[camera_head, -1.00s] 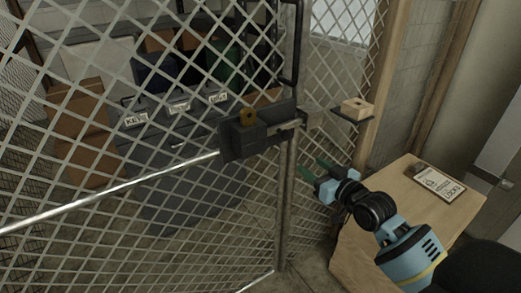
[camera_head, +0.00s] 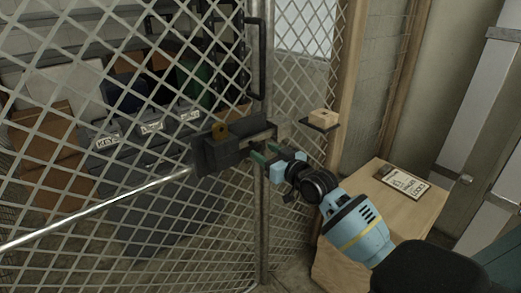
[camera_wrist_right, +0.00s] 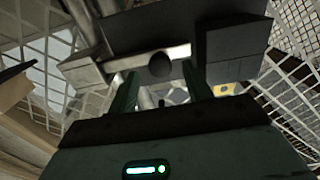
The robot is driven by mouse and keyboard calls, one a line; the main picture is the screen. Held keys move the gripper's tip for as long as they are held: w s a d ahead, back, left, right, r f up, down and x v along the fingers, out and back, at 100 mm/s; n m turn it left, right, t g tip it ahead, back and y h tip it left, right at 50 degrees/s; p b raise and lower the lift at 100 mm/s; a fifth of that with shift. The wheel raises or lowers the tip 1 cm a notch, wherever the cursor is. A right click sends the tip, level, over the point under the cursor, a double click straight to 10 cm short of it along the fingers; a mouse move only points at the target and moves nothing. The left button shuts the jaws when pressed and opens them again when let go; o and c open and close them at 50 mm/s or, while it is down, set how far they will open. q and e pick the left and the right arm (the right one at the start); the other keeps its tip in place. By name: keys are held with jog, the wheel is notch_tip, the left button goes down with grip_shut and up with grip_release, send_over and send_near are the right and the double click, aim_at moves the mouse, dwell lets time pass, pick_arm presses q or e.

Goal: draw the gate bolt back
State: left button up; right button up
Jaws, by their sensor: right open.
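The bolt (camera_head: 262,137) is a metal bar at the box's right end, near the gate post. In the right wrist view, the pale bar (camera_wrist_right: 180,52) crosses between dark blocks, with a round dark knob (camera_wrist_right: 159,64) in front of it. My right gripper (camera_head: 264,152) is open at the bolt, its green fingers pointing at it. In the wrist view the fingers (camera_wrist_right: 160,80) stand on either side of the knob; contact cannot be told. My left gripper is out of view.
A small shelf with a wooden block (camera_head: 323,117) juts out right of the post. Cardboard boxes (camera_head: 45,145) and labelled dark bins (camera_head: 140,150) are behind the mesh.

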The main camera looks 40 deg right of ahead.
jog(key=shift+w+a, duration=0.1)
jog(key=shift+w, duration=1.2)
grip_shut()
